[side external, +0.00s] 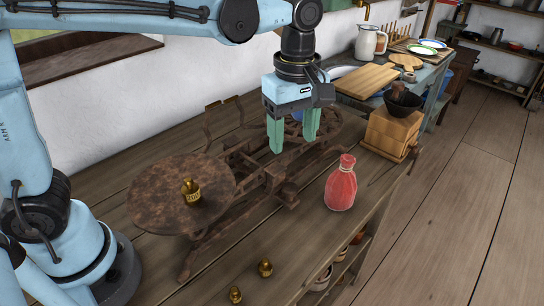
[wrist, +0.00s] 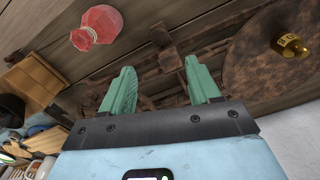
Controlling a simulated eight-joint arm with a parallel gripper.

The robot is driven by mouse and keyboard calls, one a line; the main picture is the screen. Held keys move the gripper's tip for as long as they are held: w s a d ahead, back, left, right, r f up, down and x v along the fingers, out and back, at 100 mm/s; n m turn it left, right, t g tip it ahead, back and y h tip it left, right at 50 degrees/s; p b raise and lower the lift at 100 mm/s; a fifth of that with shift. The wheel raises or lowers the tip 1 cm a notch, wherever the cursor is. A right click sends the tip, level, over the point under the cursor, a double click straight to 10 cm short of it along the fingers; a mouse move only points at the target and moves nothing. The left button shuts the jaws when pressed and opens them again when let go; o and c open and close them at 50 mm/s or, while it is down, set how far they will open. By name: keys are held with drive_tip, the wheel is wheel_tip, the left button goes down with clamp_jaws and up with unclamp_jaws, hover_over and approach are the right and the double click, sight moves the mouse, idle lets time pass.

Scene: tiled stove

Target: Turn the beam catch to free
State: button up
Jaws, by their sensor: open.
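An old rusty balance scale (side external: 238,157) stands on the wooden bench. A brass weight (side external: 191,193) sits on its near left pan (side external: 150,205); the pan (wrist: 258,62) and weight (wrist: 290,45) also show in the wrist view. My gripper (side external: 292,143) is over the middle and right part of the scale, with green fingers apart and pointing down. Nothing is between the fingers in the wrist view (wrist: 160,66). I cannot pick out the beam catch for certain among the dark metal parts, nor its setting. My gripper partly hides the far pan (side external: 325,127).
A red cloth-like bag (side external: 341,184) stands right of the scale. Two small brass weights (side external: 265,267) (side external: 235,294) lie at the front. A wooden box grinder (side external: 390,133) stands at the back right. Bare bench lies between bag and front weights.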

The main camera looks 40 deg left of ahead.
drive_tip(key=n+y, duration=0.4)
approach(290, 187)
drive_tip(key=x, duration=0.8)
drive_tip(key=shift+w+f, duration=0.1)
drive_tip(key=shift+f, duration=0.15)
drive_tip(key=shift+c, duration=0.3)
